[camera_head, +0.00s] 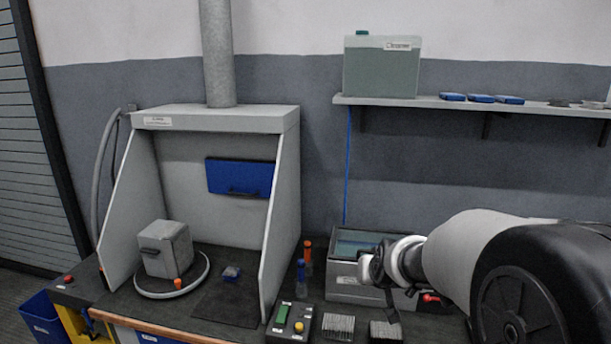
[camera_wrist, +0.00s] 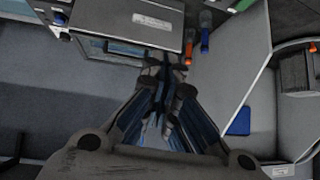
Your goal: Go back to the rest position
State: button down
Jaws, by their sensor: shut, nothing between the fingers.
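My gripper (camera_wrist: 163,75) is shut and empty in the wrist view, its two dark fingers together in the middle of the picture. In the head view my arm reaches in from the right, and my gripper (camera_head: 372,270) is at the front of the grey tank (camera_head: 345,290) with the glass-like top. Part of the tank front is hidden behind my gripper and wrist. In the wrist view the tank (camera_wrist: 145,25) shows upside down beyond the fingertips. I cannot tell whether the fingers touch it.
A hooded booth (camera_head: 215,118) holds a grey box (camera_head: 165,250) on a round plate. Orange and blue bottles (camera_head: 301,272) stand between booth and tank. A control box (camera_head: 290,322) and ribbed blocks (camera_head: 338,326) lie in front. A shelf (camera_head: 430,101) with a large container (camera_head: 381,67) hangs above.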

jog(key=s+a+r+g, duration=0.1)
jog(key=s+r, duration=0.2)
jog(key=s, duration=0.7)
jog(key=s+a+r+g, duration=0.1)
jog(key=s+r, duration=0.2)
jog(key=s, duration=0.6)
jog(key=s+f+n+g, duration=0.1)
jog(key=s+f+g, duration=0.1)
jog(key=s, duration=1.6)
jog(key=shift+s+d+f+g, duration=0.2)
jog(key=shift+d+f+g, duration=0.05)
jog(key=shift+d+g, duration=0.2)
